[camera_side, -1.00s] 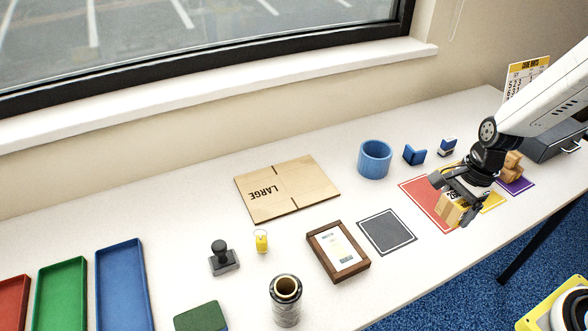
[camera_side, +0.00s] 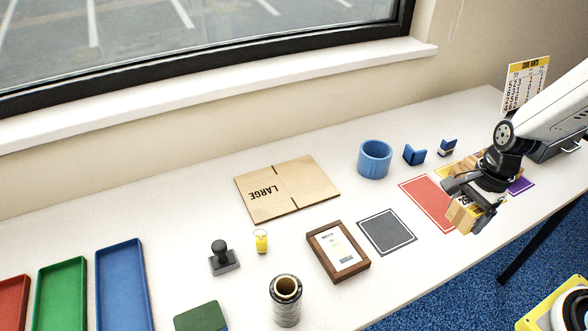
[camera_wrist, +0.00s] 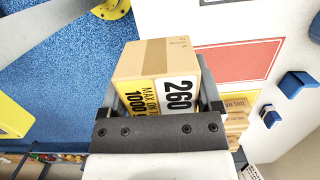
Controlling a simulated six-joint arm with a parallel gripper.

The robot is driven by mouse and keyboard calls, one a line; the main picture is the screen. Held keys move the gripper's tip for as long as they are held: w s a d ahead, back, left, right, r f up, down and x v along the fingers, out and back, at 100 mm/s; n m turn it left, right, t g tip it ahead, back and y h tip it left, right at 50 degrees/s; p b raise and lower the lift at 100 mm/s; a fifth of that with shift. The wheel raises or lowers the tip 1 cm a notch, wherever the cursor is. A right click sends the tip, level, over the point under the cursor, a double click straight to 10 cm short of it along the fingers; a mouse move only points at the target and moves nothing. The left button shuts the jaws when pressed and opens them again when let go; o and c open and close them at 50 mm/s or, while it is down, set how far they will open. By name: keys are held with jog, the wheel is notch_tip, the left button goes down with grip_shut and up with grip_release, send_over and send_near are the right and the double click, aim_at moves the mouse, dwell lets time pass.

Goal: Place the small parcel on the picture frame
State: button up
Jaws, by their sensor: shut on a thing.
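My gripper (camera_side: 476,207) is shut on the small parcel (camera_side: 462,217), a brown carton with a yellow and white label. It is held above the table near the front edge, by the red mat. In the wrist view the parcel (camera_wrist: 160,62) sits between the jaws, its label reading 260 and MAX 1000. The picture frame (camera_side: 338,250), a brown wooden frame around a pale print, lies flat on the table to the left of my gripper, with nothing on it. The frame is not seen in the wrist view.
A dark grey mat (camera_side: 387,232) and a red mat (camera_side: 432,203) lie between frame and gripper. A film roll (camera_side: 286,302) stands left of the frame. A flat LARGE carton (camera_side: 287,188) and a blue cup (camera_side: 375,160) are behind. Other cartons (camera_wrist: 236,113) stand near my gripper.

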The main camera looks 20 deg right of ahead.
jog(key=shift+a, duration=0.1)
jog(key=shift+w+a+r, duration=0.1)
jog(key=shift+w+a, duration=0.05)
jog(key=shift+a, duration=0.35)
jog(key=s+a+r, duration=0.1)
jog(key=a+r, duration=0.1)
jog(key=a, duration=1.3)
jog(key=shift+s+r+h, duration=0.15)
jog(key=shift+r+h, duration=0.1)
jog(key=shift+h, duration=0.05)
jog(key=shift+a, duration=0.1)
send_over(338, 248)
jog(key=f, duration=0.5)
jog(key=s+f, duration=0.1)
jog(key=f, duration=0.2)
jog(key=shift+f, duration=0.3)
jog(key=shift+w+f, duration=0.35)
jog(key=shift+w, duration=0.1)
